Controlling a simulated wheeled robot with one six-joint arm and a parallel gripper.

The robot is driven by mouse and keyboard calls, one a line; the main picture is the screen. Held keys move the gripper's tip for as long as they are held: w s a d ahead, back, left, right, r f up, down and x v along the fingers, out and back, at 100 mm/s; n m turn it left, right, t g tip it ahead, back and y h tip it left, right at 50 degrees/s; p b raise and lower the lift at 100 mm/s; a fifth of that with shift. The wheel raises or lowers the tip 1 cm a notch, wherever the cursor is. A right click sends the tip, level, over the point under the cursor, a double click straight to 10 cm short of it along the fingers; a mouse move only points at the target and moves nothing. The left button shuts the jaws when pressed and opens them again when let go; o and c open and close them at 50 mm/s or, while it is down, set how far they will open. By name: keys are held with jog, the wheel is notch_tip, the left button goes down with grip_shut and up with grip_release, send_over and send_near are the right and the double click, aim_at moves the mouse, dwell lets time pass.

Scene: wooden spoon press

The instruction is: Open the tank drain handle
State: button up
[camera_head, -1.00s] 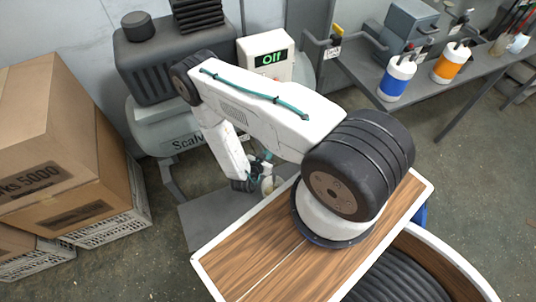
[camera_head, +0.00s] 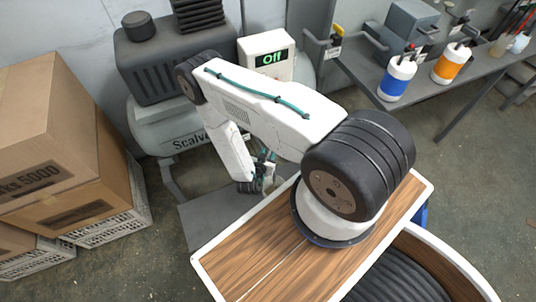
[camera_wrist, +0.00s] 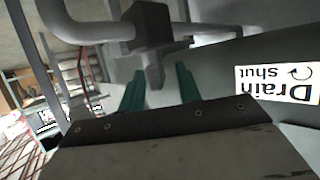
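In the wrist view the drain valve (camera_wrist: 152,22) is a dark block on a grey pipe, with a short grey handle (camera_wrist: 155,72) reaching from it toward me. My gripper (camera_wrist: 158,75) is open, its two green fingers apart on either side of the handle's end. I cannot tell whether they touch it. A white label (camera_wrist: 278,84), upside down in this view, reads "Drain shut" with a curved arrow. In the head view the pale tank (camera_head: 165,128) stands behind my arm, and my gripper is low beside it, mostly hidden by my arm.
A box with a green "Off" display (camera_head: 268,52) is above the tank. Cardboard boxes (camera_head: 60,130) on crates stand left. A grey bench (camera_head: 440,80) at right carries a blue-banded bottle (camera_head: 396,78) and an orange-banded one (camera_head: 450,64). Open floor lies between bench and my base.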

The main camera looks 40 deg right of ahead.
jog(key=v, duration=0.8)
jog(key=shift+d, duration=0.1)
dwell(1.1)
